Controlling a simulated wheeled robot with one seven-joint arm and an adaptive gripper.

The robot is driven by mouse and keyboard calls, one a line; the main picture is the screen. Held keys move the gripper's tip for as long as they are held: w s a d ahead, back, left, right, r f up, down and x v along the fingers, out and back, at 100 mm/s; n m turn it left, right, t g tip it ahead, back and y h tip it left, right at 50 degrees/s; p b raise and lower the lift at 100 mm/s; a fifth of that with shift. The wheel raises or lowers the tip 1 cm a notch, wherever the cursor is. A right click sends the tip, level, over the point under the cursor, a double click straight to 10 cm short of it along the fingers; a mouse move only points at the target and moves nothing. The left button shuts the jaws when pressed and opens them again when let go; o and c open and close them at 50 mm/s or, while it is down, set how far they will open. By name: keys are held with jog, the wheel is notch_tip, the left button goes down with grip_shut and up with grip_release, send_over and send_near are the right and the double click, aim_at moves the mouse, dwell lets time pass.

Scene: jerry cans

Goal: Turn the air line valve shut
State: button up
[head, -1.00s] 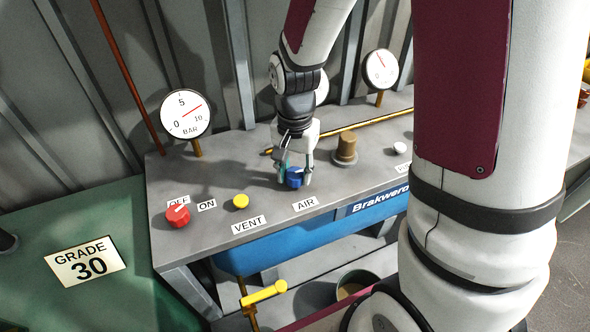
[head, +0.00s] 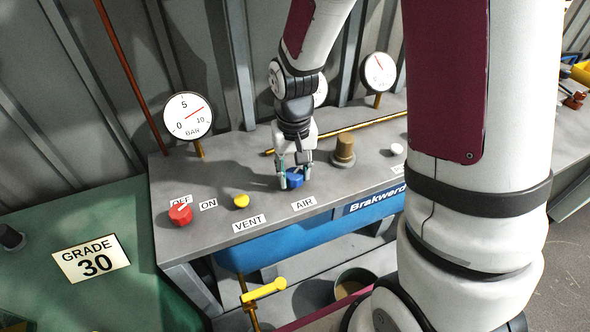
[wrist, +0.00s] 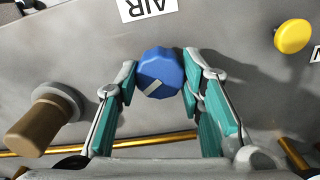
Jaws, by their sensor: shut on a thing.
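The blue air valve knob (head: 295,180) sits on the grey bench top behind the AIR label (head: 304,203). In the wrist view the knob (wrist: 160,73) has a pale pointer mark that runs at a slant. My gripper (head: 294,176) reaches down from above with its fingers on either side of the knob. In the wrist view my gripper (wrist: 159,82) has its teal-padded fingertips closed against the knob's left and right sides.
A yellow vent button (head: 241,201) and a red OFF/ON knob (head: 180,214) stand to the left. A brown knob (head: 344,150) stands close on the right, with a white button (head: 396,150) beyond. A brass pipe (head: 330,135) runs behind. A dial gauge (head: 188,115) stands back left.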

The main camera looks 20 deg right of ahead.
aim_at(294, 173)
jog(key=n+p, duration=0.2)
jog(key=n, duration=0.3)
jog(key=shift+n, duration=0.3)
jog(key=n+p, duration=0.2)
jog(key=n, duration=0.3)
jog(key=shift+n, duration=0.3)
jog(key=o, duration=1.2)
jog(key=shift+c, duration=0.2)
notch_tip(294, 173, up, 12)
